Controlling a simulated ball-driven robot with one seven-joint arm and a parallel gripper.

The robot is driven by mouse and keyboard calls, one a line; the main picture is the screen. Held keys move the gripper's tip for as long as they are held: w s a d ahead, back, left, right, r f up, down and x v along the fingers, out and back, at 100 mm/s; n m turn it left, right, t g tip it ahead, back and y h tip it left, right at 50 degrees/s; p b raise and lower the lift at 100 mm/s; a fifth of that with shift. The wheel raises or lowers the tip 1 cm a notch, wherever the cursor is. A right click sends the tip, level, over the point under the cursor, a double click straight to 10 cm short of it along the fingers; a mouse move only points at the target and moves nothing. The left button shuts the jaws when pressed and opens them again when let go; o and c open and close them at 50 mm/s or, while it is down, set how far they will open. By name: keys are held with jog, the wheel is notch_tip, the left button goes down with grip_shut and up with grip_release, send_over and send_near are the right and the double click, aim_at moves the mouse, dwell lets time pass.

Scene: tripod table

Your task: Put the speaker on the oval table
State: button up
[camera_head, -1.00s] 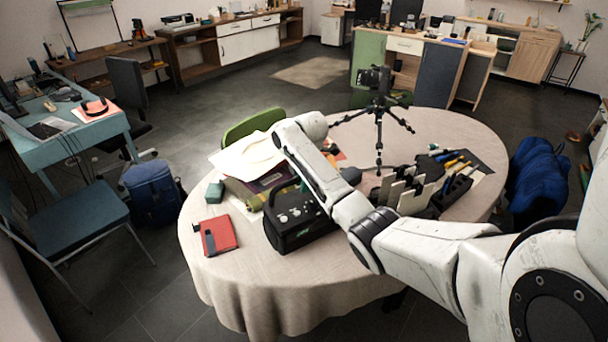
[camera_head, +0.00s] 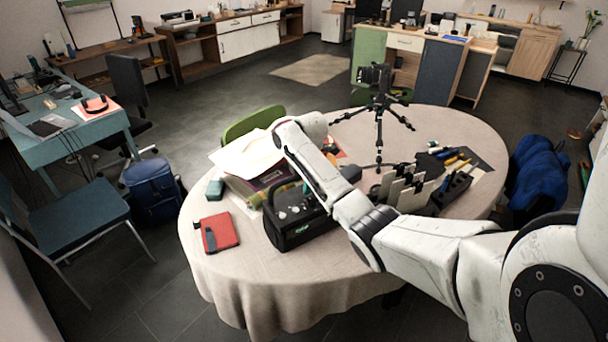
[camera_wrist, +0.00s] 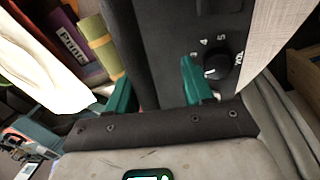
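The speaker (camera_head: 300,222) is a black box with knobs and a carrying handle, standing on the near side of the oval table (camera_head: 350,270), which has a pale cloth. In the wrist view the speaker's dark panel (camera_wrist: 230,40) fills the upper middle, with a numbered volume knob. My gripper (camera_wrist: 155,85) has green fingers set apart on either side of a black part of the speaker, probably its handle. A small gap shows by the left finger, so the fingers look open around it. In the head view my arm hides the fingers.
Books and papers (camera_head: 247,153) stand close to the speaker's left. A red notebook (camera_head: 219,232) lies at the table's left edge. A tripod with camera (camera_head: 379,105), a card holder (camera_head: 405,188) and a tool tray (camera_head: 452,190) are behind and right. The table's front is clear.

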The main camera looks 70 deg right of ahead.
notch_tip(320, 180, up, 12)
jog(key=s+a+b, duration=0.1)
jog(key=shift+s+f+b, duration=0.2)
jog(key=shift+s+b, duration=0.1)
jog(key=shift+s, duration=0.05)
jog(key=w+a+f+m+y, duration=0.1)
jog(key=a+f+m, duration=0.1)
jog(key=a+f, duration=0.5)
jog(key=a+f+m, duration=0.1)
jog(key=a+f, duration=0.2)
jog(key=a, duration=0.7)
jog(key=w+a+f+m+y, duration=0.15)
jog(key=a+f, duration=0.25)
jog(key=a, duration=0.5)
jog(key=s+a+f+m, duration=0.3)
jog(key=s+a+f, duration=0.2)
jog(key=s+a, duration=0.45)
jog(key=s+a+m+h, duration=0.1)
jog(key=s+a+m, duration=0.3)
jog(key=s, duration=0.8)
jog(key=shift+g, duration=0.3)
jog(key=shift+f+h, duration=0.2)
jog(key=shift+h, duration=0.05)
